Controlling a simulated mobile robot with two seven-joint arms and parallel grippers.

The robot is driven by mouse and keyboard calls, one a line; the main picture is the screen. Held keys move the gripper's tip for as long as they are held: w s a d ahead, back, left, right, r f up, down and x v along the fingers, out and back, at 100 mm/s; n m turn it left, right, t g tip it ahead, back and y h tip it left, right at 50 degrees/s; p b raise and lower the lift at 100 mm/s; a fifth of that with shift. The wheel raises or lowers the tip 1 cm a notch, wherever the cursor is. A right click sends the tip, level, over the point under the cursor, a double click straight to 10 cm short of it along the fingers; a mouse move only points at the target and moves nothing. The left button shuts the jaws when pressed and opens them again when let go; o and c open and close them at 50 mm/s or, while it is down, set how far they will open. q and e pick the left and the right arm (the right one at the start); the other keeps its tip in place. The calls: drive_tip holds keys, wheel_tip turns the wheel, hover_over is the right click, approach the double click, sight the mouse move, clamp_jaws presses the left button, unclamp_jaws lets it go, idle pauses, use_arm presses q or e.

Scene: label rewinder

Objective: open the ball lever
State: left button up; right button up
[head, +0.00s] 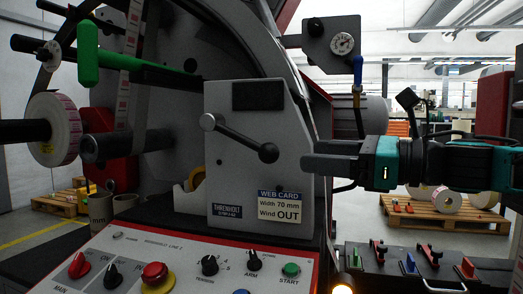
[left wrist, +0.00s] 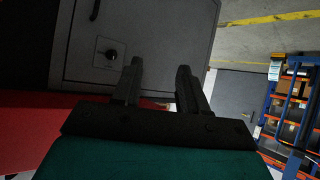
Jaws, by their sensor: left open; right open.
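The ball lever (head: 240,138) is a dark bar on the front of the grey machine panel. It runs from a round pivot at the upper left down to a black ball at its lower right end. My right gripper (head: 309,155) comes in from the right, open, with its fingers pointing left toward the ball. A gap shows between the fingertips and the ball, and nothing is held. My left gripper (left wrist: 160,68) shows only in the left wrist view, open and empty, in front of a grey cabinet (left wrist: 165,30) with a black knob.
A blue-handled valve (head: 358,72) hangs below a gauge (head: 342,43) above my right gripper. A green handle (head: 88,52) is at the upper left. A control panel (head: 190,247) with knobs and buttons lies below the lever. A tool tray (head: 400,268) is at the lower right.

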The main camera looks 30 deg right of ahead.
sight(278, 152)
drive_tip(key=p+x, duration=0.2)
drive_tip(key=x, duration=0.5)
drive_tip(key=shift+p+x, duration=0.9)
drive_tip(key=shift+x, duration=0.05)
drive_tip(key=p, duration=0.1)
drive_tip(key=w+p, duration=0.1)
drive_tip(key=p, duration=0.3)
drive_tip(key=shift+w+a+r, duration=0.25)
drive_tip(key=shift+w+a, duration=0.15)
drive_tip(key=shift+w+a+f+p, duration=0.1)
drive_tip(key=shift+w+a+p, duration=0.1)
drive_tip(key=shift+p, duration=0.55)
use_arm(q)
wheel_tip(278, 152, up, 8)
drive_tip(key=a, duration=0.1)
drive_tip(key=shift+s+r+y, duration=0.25)
drive_tip(key=shift+s+y, duration=0.05)
drive_tip(key=shift+s, duration=0.1)
use_arm(e)
drive_tip(key=shift+a+f, duration=0.1)
drive_tip(key=shift+f, duration=0.1)
drive_tip(key=shift+c, duration=0.4)
clamp_jaws()
